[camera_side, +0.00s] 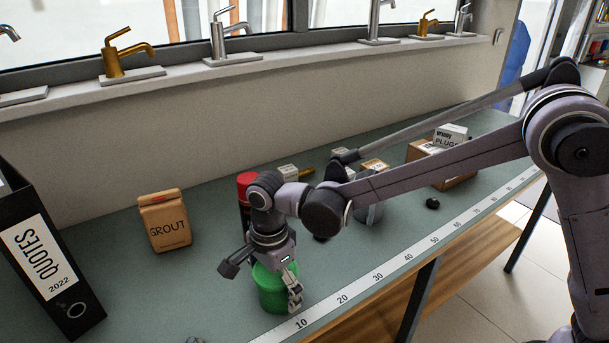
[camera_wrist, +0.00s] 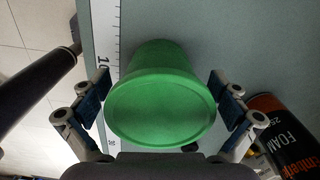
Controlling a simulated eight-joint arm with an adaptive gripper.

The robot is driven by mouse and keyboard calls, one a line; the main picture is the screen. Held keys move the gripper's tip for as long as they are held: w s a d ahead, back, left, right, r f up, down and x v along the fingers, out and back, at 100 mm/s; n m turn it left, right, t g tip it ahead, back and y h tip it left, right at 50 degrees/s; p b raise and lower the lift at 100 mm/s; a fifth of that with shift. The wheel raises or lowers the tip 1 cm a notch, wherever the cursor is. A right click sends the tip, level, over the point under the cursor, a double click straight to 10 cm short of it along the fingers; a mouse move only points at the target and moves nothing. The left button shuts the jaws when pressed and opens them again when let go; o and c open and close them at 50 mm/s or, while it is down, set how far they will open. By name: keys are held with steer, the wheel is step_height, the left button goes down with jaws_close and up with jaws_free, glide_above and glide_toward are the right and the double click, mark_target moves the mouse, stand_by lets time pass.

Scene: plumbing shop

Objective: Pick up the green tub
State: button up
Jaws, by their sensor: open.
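The green tub (camera_side: 268,287) stands on the grey-green bench near the ruler strip's low end. In the wrist view the tub (camera_wrist: 160,105) fills the middle, its round lid facing the camera. My gripper (camera_side: 276,280) is right over the tub in the side view. In the wrist view my gripper (camera_wrist: 160,97) is open, with one finger on each side of the tub. A narrow gap shows at the right finger; the left finger is very close to the tub, and I cannot tell whether it touches. The tub's upper part is partly hidden by my gripper in the side view.
A foam can (camera_wrist: 285,130) with a red top (camera_side: 246,180) stands close behind the tub. A grout bag (camera_side: 164,220) and a black quotes binder (camera_side: 47,262) stand to the left. A ruler strip (camera_side: 343,299) runs along the front edge. Boxes (camera_side: 425,150) stand farther right.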

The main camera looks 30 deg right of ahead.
steer(key=shift+f, duration=0.2)
steer(key=c, duration=1.1)
steer(key=shift+r, duration=0.1)
